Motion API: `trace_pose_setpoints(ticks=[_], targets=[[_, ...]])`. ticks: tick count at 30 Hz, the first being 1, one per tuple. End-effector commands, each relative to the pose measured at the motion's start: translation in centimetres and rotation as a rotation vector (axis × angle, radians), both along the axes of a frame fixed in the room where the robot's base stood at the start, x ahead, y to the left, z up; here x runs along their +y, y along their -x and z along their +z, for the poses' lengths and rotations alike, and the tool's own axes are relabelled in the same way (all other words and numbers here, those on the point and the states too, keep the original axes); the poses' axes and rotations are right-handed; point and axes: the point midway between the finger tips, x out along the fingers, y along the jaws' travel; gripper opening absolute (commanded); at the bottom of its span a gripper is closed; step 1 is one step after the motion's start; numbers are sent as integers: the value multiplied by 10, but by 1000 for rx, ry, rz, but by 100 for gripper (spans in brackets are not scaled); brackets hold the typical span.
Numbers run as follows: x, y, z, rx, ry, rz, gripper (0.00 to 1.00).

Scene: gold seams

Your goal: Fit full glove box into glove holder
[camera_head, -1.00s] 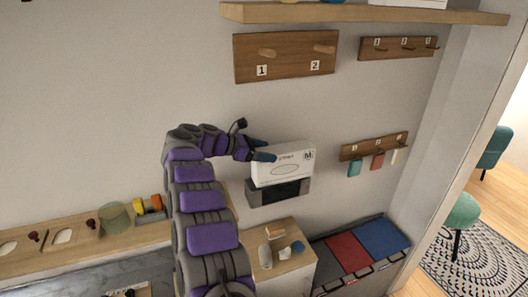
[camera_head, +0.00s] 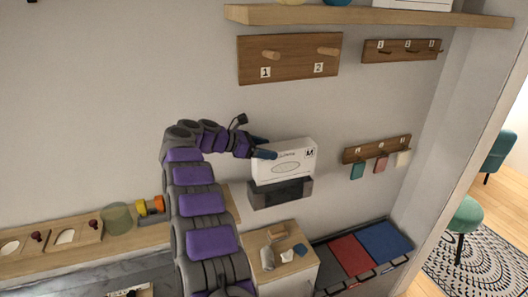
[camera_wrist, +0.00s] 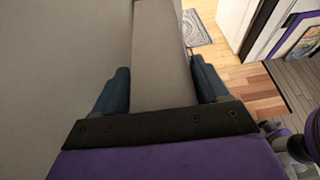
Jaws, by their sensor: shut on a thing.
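The white glove box (camera_head: 286,164) with an oval opening is at the wall in the head view. My gripper (camera_head: 264,148) is shut on its upper left end. In the wrist view the box (camera_wrist: 160,60) is a long pale block between the two blue fingers of my gripper (camera_wrist: 157,88). The dark grey glove holder (camera_head: 282,194) is fixed to the wall directly below the box. The box's lower edge is at or just above the holder's rim; I cannot tell whether it is inside.
Wooden peg boards (camera_head: 289,59) hang above, and a hook board (camera_head: 377,149) with coloured tags hangs at right. A small cabinet (camera_head: 270,263) with loose items stands below. Red and blue bins (camera_head: 384,240) are at lower right. A wooden shelf (camera_head: 350,16) runs along the top.

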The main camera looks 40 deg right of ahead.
Motion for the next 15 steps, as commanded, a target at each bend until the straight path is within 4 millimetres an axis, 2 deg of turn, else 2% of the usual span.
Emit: trace_pose_setpoints(ticks=[15], targets=[[0,0,24,-1,2,1,0]])
